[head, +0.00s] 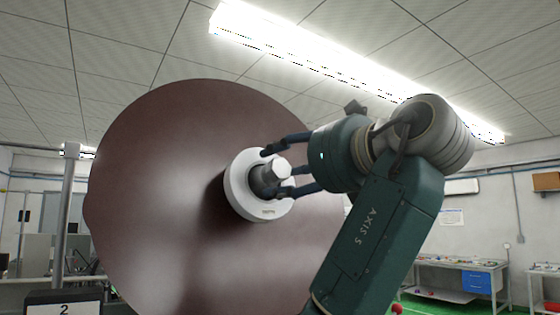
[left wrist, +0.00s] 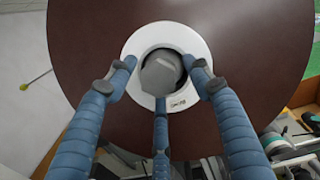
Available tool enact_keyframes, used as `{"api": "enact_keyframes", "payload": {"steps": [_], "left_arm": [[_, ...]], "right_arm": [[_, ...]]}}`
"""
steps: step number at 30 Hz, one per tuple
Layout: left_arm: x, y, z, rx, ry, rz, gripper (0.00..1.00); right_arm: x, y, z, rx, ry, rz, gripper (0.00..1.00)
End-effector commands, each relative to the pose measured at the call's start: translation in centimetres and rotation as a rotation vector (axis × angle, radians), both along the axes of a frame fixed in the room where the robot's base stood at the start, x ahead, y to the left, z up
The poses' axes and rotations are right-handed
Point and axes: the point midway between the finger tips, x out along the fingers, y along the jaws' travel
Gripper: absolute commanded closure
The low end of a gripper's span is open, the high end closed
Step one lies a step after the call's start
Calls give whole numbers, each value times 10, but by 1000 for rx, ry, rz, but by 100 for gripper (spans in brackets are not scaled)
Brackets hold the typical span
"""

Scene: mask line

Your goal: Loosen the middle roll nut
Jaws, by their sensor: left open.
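The roll (head: 160,190) is a large, dark red-brown disc that fills the middle of the head view. A white ring (head: 239,193) sits at its centre, and the grey roll nut (head: 262,183) sticks out of it. In the left wrist view the nut (left wrist: 160,74) shows end-on inside the white ring (left wrist: 137,45). My left gripper (head: 279,168) has its blue fingers spread around the nut. In the left wrist view the gripper (left wrist: 160,78) shows two fingers at the sides and one below. It is open; whether any finger touches the nut is unclear. My right gripper is out of view.
A grey metal post (head: 64,215) stands left of the roll, with a sign marked 2 (head: 64,304) at its foot. A workbench (head: 460,275) with blue drawers stands far right. A long ceiling lamp (head: 330,60) hangs above.

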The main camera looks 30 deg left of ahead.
Motion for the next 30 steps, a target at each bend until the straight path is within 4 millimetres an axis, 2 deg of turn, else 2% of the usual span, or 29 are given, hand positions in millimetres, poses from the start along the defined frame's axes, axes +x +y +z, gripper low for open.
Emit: {"api": "enact_keyframes", "payload": {"steps": [5,11,14,18,30], "left_arm": [[3,7,0,2,-2,-2,49],[3,7,0,2,-1,-2,49],[3,7,0,2,-1,-1,65],[3,7,0,1,0,-2,93],[3,6,-2,-18,-38,11,93]], "right_arm": [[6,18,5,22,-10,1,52],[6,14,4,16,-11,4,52],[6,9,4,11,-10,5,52],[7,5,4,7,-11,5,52],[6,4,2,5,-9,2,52]]}}
